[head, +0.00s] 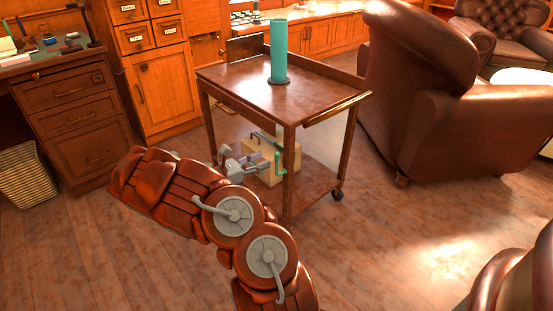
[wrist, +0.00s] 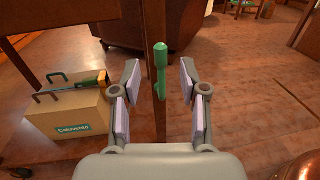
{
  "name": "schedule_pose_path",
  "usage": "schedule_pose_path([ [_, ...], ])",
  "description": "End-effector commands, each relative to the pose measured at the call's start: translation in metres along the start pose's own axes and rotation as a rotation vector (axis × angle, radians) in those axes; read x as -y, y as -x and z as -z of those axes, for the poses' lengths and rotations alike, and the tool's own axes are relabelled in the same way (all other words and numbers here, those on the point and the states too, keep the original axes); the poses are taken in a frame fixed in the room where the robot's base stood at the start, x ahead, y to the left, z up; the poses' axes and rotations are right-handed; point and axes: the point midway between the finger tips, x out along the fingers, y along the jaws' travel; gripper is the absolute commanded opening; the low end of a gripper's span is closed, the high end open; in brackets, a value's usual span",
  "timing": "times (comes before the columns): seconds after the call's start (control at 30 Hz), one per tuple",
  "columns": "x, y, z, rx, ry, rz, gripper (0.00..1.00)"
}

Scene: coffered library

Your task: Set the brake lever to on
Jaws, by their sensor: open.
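The brake lever is a green handle with a rounded top, standing upright against a front leg of the wooden trolley (head: 240,82). In the head view the lever (head: 278,163) shows just beyond my fingers. In the wrist view the lever (wrist: 160,66) stands between my two fingers, with a gap on each side. My gripper (head: 262,163) is open and empty at the trolley's lower level; it also shows in the wrist view (wrist: 160,80). No on or off marking is readable, so I cannot tell the lever's setting.
A labelled cardboard box (wrist: 70,118) stands on the trolley's lower shelf, left of the lever. A teal cylinder (head: 278,52) stands on the trolley top. A brown leather armchair (head: 440,110) is at right, a desk (head: 75,115) at left.

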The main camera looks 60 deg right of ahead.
Motion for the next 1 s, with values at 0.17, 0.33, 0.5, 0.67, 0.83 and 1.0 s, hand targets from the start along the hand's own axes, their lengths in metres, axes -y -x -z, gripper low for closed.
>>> schedule_pose_path([
  [0.17, 0.002, -0.028, 0.001, 0.003, -0.003, 0.006, 0.43],
  [0.33, 0.001, -0.050, 0.002, 0.000, -0.002, 0.003, 0.43],
  [0.5, 0.001, -0.063, 0.001, 0.000, -0.001, 0.003, 0.43],
  [0.67, 0.001, -0.066, 0.000, 0.001, -0.001, 0.002, 0.43],
  [0.83, 0.001, -0.066, -0.001, 0.000, -0.001, 0.001, 0.43],
  [1.0, 0.001, -0.066, -0.001, 0.000, -0.001, 0.002, 0.29],
])
